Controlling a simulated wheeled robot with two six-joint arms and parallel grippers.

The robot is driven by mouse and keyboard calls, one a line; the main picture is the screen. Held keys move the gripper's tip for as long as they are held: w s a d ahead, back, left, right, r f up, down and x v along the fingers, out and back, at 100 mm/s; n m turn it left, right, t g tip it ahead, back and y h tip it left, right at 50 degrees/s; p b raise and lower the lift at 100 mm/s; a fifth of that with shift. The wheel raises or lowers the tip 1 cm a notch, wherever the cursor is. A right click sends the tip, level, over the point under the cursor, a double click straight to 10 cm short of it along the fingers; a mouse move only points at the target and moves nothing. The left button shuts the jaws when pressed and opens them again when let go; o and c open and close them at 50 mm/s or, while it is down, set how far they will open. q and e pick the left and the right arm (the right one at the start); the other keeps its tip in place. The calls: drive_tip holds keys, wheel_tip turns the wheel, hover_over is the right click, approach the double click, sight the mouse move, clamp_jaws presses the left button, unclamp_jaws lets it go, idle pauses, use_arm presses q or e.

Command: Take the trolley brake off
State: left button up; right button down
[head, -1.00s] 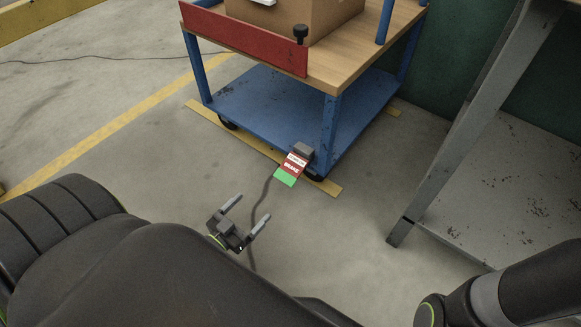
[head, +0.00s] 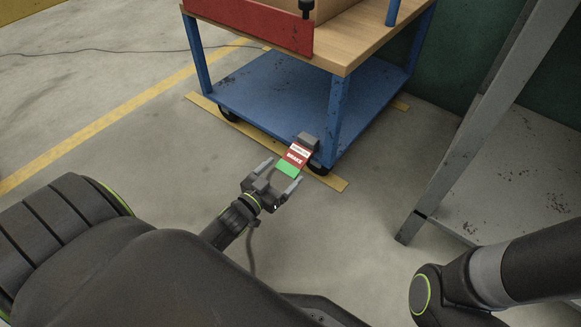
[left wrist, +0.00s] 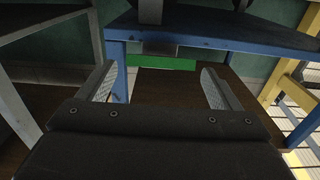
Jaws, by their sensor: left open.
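The trolley (head: 270,95) has a blue frame and lower shelf and a wooden top. Its brake pedal (head: 296,154) sticks out at the near lower corner, with a red and white label reading BRAKE and a green end. My left gripper (head: 285,170) is open and empty, its fingertips close to the green end. In the left wrist view the green strip (left wrist: 165,62) of the pedal lies ahead between the two open fingers (left wrist: 158,80). I cannot tell whether they touch. My right arm shows at the lower right, its gripper out of frame.
A grey metal stand (head: 470,130) is on the right, its foot on the floor. Yellow floor strips (head: 335,181) lie beneath the trolley. A red board (head: 250,25) edges the trolley top. A thin cable (head: 100,50) crosses the floor.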

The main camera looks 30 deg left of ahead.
sight(290, 165)
use_arm(q)
drive_tip(key=shift+w+d+b, duration=0.2)
drive_tip(key=shift+w+b, duration=0.45)
drive_tip(key=shift+w, duration=1.6)
drive_tip(key=shift+c, duration=0.2)
drive_tip(key=c, duration=1.3)
drive_tip(key=shift+c, duration=0.2)
